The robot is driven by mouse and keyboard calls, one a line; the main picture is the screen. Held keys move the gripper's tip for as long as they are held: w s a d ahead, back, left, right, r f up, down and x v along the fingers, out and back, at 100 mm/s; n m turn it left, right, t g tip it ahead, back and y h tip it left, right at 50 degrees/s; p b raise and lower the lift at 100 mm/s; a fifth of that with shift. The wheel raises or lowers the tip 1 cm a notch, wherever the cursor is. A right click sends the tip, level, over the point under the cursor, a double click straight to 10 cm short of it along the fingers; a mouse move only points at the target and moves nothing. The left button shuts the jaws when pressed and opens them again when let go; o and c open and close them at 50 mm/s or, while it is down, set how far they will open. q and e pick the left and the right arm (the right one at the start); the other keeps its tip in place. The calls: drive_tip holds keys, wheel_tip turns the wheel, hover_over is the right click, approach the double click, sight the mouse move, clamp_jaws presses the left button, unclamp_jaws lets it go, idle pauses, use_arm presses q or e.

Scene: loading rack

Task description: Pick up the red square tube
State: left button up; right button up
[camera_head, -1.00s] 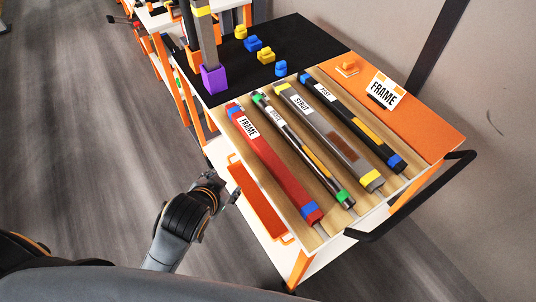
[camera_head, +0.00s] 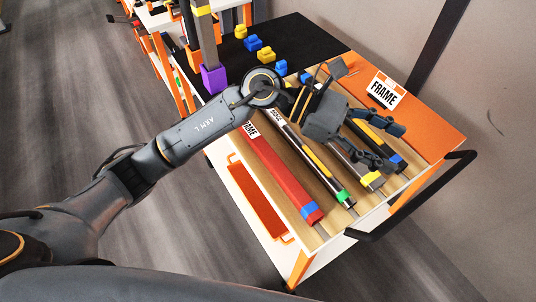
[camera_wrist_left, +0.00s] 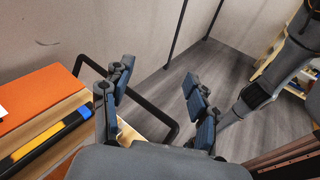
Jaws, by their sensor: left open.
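The red square tube (camera_head: 284,172) lies in the leftmost slot of the wooden rack in the head view, with a FRAME label and a blue band near its lower end. My left forearm hides its upper end. My left gripper (camera_head: 385,144) is open and empty, above the right side of the rack, over the grey and black tubes and to the right of the red tube. In the left wrist view its two fingers (camera_wrist_left: 160,110) stand apart with nothing between them. The red tube cannot be made out in that view. My right gripper is not in view.
A black tube with green ends (camera_head: 322,170), a grey tube (camera_head: 371,180) and a black-and-yellow tube (camera_head: 367,131) lie beside the red one. A black handle (camera_head: 425,196) curves around the cart's right end. Yellow and blue blocks (camera_head: 252,43) sit on the black mat.

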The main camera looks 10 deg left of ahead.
use_arm(q)
drive_tip(key=w+a+f+m+y, duration=0.2)
drive_tip(key=a+f+m+y, duration=0.1)
drive_tip(key=f+y, duration=0.15)
drive_tip(key=m+t+y, duration=0.3)
drive_tip(key=y, duration=0.8)
hover_over(268, 152)
drive_tip(key=w, duration=0.1)
wheel_tip(268, 152, down, 4)
wheel_tip(268, 152, down, 7)
drive_tip(key=shift+a+f+p, duration=0.15)
drive_tip(key=shift+f+p, duration=0.05)
drive_tip(key=shift+p, duration=0.45)
drive_tip(key=f+p, duration=0.1)
drive_tip(key=f, duration=0.1)
drive_tip(key=s+f, duration=0.1)
drive_tip(key=f, duration=0.2)
drive_tip(key=shift+f+p, duration=0.15)
drive_tip(key=shift+p, duration=0.25)
drive_tip(key=shift+f, duration=0.35)
drive_tip(key=shift+r, duration=0.1)
clamp_jaws()
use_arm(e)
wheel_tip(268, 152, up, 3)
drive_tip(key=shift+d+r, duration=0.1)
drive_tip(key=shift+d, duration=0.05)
